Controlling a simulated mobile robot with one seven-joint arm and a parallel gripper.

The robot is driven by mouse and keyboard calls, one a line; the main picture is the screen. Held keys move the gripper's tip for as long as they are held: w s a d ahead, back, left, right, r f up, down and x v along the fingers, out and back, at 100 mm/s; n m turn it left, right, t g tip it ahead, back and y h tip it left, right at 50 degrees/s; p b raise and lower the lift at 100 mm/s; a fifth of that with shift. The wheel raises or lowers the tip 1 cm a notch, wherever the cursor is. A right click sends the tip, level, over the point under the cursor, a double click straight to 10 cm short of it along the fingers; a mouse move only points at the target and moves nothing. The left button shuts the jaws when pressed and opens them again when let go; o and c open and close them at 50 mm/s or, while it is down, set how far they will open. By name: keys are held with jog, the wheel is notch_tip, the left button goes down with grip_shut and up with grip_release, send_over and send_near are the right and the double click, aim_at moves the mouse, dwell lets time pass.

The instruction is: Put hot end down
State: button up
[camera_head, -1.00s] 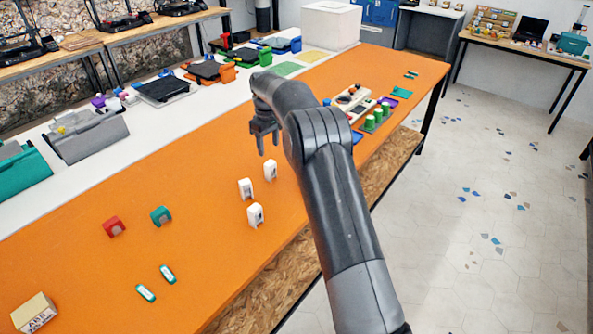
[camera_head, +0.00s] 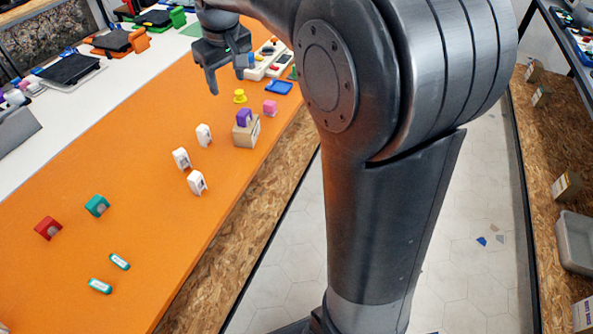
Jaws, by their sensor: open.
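My gripper (camera_head: 227,85) points down over the orange table (camera_head: 130,135), open, with nothing visible between its fingers. A small yellow stepped piece (camera_head: 239,97) stands on the table just below and right of the fingers, apart from them as far as I can tell. I cannot tell for certain which piece is the hot end. A purple piece (camera_head: 244,117) sits on top of a cardboard box (camera_head: 246,134). A pink block (camera_head: 270,107) stands right of the yellow piece.
Three white pieces (camera_head: 181,158) stand left of the box. Red (camera_head: 48,228) and teal (camera_head: 97,205) blocks and two small green-and-white pieces (camera_head: 100,286) lie nearer. A blue tray (camera_head: 279,87) is behind the pink block. My arm hides the table's far right.

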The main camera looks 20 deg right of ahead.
jog(key=s+d+f+m+t, duration=0.1)
jog(key=s+d+f+m, duration=0.1)
jog(key=s, duration=1.2)
jog(key=s+d+f+m+t, duration=0.1)
jog(key=s+d+f+m, duration=0.1)
jog(key=s, duration=1.1)
jog(key=shift+s+d+f+m+t, duration=0.2)
jog(key=shift+s+d+m+t, duration=0.1)
jog(key=shift+s+d+t, duration=0.15)
jog(key=shift+o, duration=0.5)
jog(key=shift+w, duration=0.1)
